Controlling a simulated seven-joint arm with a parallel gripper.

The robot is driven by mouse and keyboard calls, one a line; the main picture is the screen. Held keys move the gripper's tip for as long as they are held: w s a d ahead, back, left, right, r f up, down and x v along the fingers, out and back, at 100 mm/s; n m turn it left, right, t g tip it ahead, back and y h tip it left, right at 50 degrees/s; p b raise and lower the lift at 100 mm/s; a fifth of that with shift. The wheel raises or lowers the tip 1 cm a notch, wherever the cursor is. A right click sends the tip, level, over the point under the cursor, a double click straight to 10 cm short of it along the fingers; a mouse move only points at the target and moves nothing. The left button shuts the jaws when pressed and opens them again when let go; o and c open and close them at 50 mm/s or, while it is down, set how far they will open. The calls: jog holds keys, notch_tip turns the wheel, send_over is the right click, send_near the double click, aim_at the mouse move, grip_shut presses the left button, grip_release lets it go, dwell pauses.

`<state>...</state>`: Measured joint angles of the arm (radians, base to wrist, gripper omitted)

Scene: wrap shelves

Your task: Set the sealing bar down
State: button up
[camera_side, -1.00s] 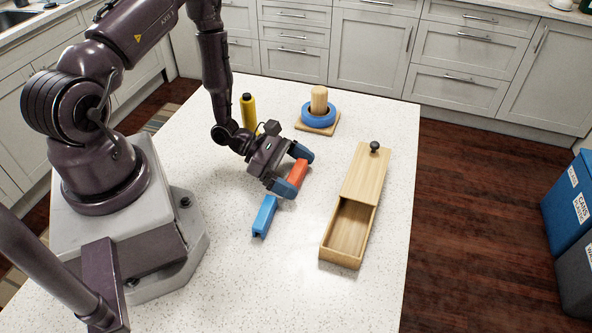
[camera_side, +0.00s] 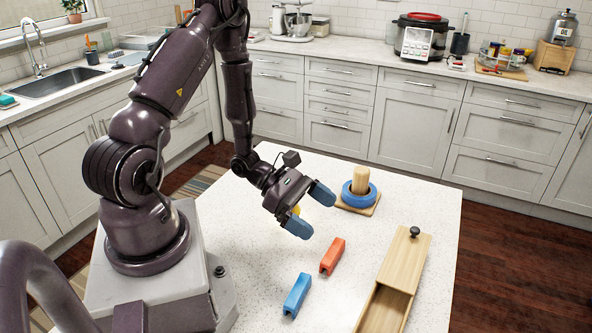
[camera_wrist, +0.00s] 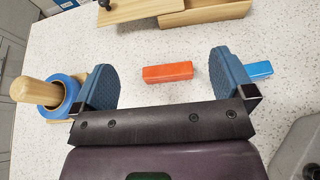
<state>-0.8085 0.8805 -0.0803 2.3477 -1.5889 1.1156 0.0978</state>
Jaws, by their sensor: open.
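A red-orange bar (camera_side: 332,256) lies flat on the white speckled counter (camera_side: 250,225), with nothing holding it. In the wrist view the red bar (camera_wrist: 168,73) shows between and beyond the two blue finger pads, clear of both. My gripper (camera_side: 311,210) is open and empty, above and behind the bar in the side view. A blue bar (camera_side: 297,294) lies on the counter in front of the red one. In the wrist view the blue bar (camera_wrist: 259,69) is partly hidden by the right finger.
A wooden box with a knobbed sliding lid (camera_side: 405,262) stands to the right, partly open. A blue ring (camera_side: 356,195) sits around a wooden peg (camera_side: 362,179) on a square base behind. A yellow object (camera_side: 297,210) is mostly hidden behind my gripper. The counter around the bars is clear.

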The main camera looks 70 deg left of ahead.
jog(key=s+d+r+m+g+y, duration=0.1)
jog(key=s+r+m+y, duration=0.2)
jog(key=r+m, duration=0.5)
jog(key=s+d+r+m+g+y, duration=0.1)
jog(key=s+d+r+m+y, duration=0.1)
jog(key=r+m, duration=0.6)
jog(key=s+d+r+m+g+y, duration=0.1)
jog(key=s+r+m+y, duration=0.3)
jog(key=r+m, duration=0.5)
jog(key=shift+s+d+m+g+y, duration=0.25)
jog(key=shift+d+m+g+y, duration=0.15)
jog(key=shift+d+m, duration=0.15)
jog(key=shift+r, duration=0.25)
jog(key=c, duration=0.3)
jog(key=shift+s+a+r, duration=0.1)
jog(key=c, duration=0.5)
jog(key=shift+c, duration=0.2)
